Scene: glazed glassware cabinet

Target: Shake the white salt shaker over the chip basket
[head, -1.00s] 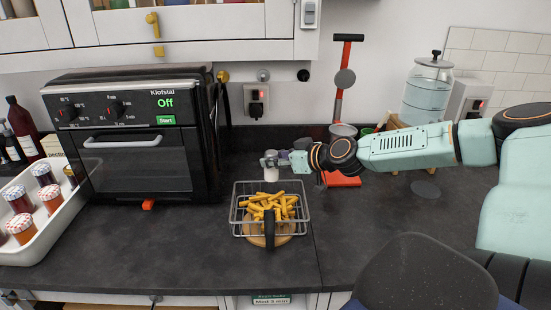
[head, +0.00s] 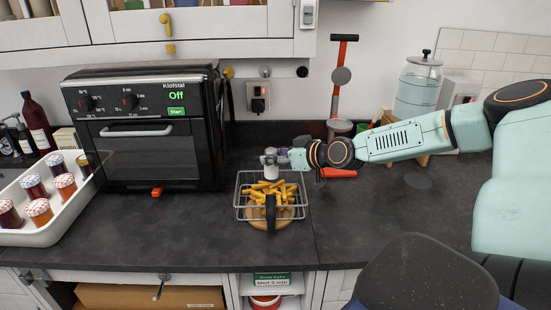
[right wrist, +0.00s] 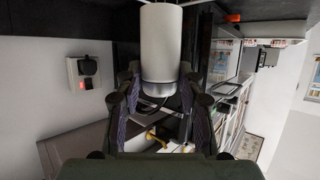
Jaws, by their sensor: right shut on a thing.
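The white salt shaker (head: 270,168) is in my right gripper (head: 283,158), just above the back part of the chip basket. The right wrist view shows the white shaker (right wrist: 161,45) large between the two fingers (right wrist: 160,95), which are shut on it. The chip basket (head: 239,203) is a wire basket with a dark handle toward me, on a round wooden board (head: 286,222). Yellow chips (head: 270,190) fill it. Whether the shaker is upright or turned over is hard to tell. My left gripper is not in view.
A black oven (head: 145,130) reading "Off" stands left of the basket. A white tray of jars (head: 48,235) is at the far left. A red-handled tool (head: 340,90) and a glass dispenser (head: 418,85) stand behind my right arm. The counter in front is clear.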

